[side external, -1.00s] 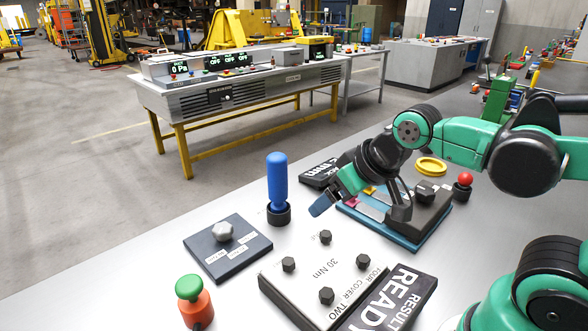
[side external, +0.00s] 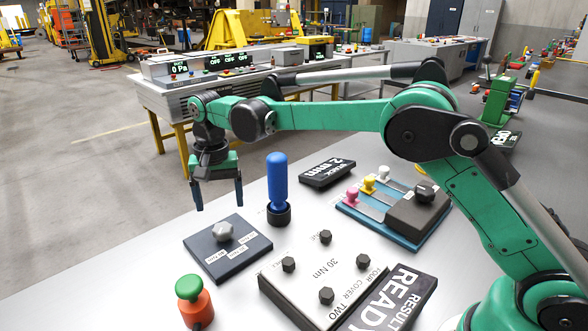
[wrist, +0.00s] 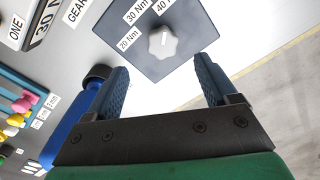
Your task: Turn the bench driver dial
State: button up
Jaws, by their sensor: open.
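The driver dial is a light grey lobed knob (side external: 223,231) on a dark square plate (side external: 245,246) with white torque labels, at the left of the bench. In the wrist view the knob (wrist: 162,42) shows ahead of the fingertips, with labels including 20 Nm and 30 Nm on its plate. My gripper (side external: 219,209) points down, open and empty, above and a little behind the dial plate. In the wrist view my two blue fingers (wrist: 160,78) are spread apart, and the knob lies beyond the gap between them, not touched.
A blue upright handle (side external: 277,180) stands close right of the dial. A green-topped orange button (side external: 190,295) and a bolted cover plate (side external: 315,270) sit nearer the camera. A panel with coloured knobs (side external: 375,215) is further right.

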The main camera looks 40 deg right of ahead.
aim_at(222, 228)
jog(key=shift+w+a+f, duration=0.1)
jog(key=shift+a+f, duration=0.1)
jog(key=shift+f, duration=0.55)
notch_tip(222, 228, down, 5)
jog(key=shift+r, duration=0.1)
jog(key=shift+c, duration=0.2)
grip_shut()
